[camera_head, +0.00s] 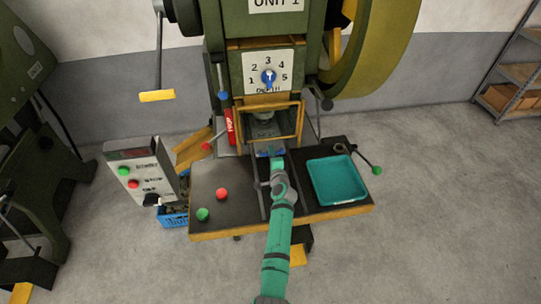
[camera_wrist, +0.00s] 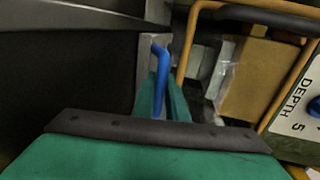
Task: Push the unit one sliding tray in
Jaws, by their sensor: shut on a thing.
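The Unit 1 press stands at the centre of the head view, with its yellow-framed opening above the dark table. The sliding tray (camera_head: 266,133) appears as a grey piece low in that opening, partly hidden by my gripper (camera_head: 270,156). Its blue handle (camera_wrist: 159,72) is a bent bar in the wrist view. My green fingers (camera_wrist: 174,103) are closed around the handle's lower part, which they partly hide. How far the tray extends into the press is hard to see.
A yellow guard frame (camera_head: 299,121) surrounds the opening. A teal bin (camera_head: 337,181) sits on the table's right side. Red (camera_head: 222,194) and green (camera_head: 203,214) buttons are on its left. A control box (camera_head: 140,172) stands further left. Dark rails flank my gripper.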

